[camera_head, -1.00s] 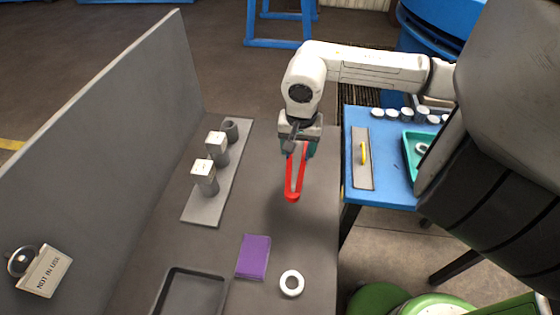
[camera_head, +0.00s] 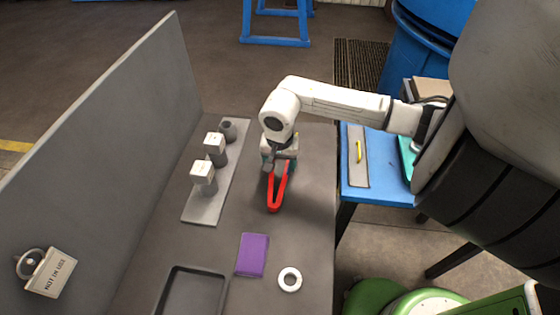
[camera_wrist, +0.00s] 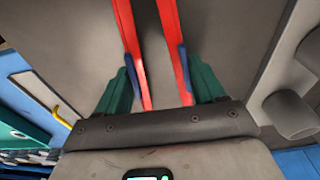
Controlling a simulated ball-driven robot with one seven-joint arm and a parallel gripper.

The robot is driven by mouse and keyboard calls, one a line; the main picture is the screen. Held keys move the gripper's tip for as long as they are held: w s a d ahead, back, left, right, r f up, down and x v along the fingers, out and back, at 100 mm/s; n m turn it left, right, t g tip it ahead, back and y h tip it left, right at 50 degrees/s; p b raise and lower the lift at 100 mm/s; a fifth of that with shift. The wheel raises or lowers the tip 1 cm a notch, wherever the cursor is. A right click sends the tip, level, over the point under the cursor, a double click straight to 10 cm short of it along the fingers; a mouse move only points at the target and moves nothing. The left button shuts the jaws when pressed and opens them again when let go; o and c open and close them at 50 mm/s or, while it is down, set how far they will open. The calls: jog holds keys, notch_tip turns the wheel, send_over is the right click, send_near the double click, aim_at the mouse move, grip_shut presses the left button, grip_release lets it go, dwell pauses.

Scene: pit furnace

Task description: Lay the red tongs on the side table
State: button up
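The red tongs (camera_head: 277,192) are held by my gripper (camera_head: 279,165) over the grey table (camera_head: 305,215), between the grey plate and the table's right edge. Their tip points toward the front of the table. I cannot tell whether they touch the tabletop. In the wrist view, the teal fingers of my gripper (camera_wrist: 158,70) close from both sides on the two red arms of the tongs (camera_wrist: 178,45). The blue table (camera_head: 375,193) stands to the right of the grey one, partly hidden by my arm.
A grey plate (camera_head: 195,212) with white-topped blocks lies left of the tongs. A purple pad (camera_head: 252,255), a white ring (camera_head: 290,270) and a dark tray (camera_head: 172,295) are at the front. A grey panel (camera_head: 100,130) walls the left. The blue table bears a yellow-handled plate (camera_head: 352,172).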

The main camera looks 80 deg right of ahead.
jog(key=o, duration=0.4)
jog(key=shift+r, duration=0.1)
jog(key=r, duration=0.4)
jog(key=a+r+b, duration=0.1)
jog(key=r, duration=0.6)
jog(key=shift+s+a+r+b, duration=0.15)
jog(key=shift+a+r+b, duration=0.05)
jog(key=shift+r+b, duration=0.2)
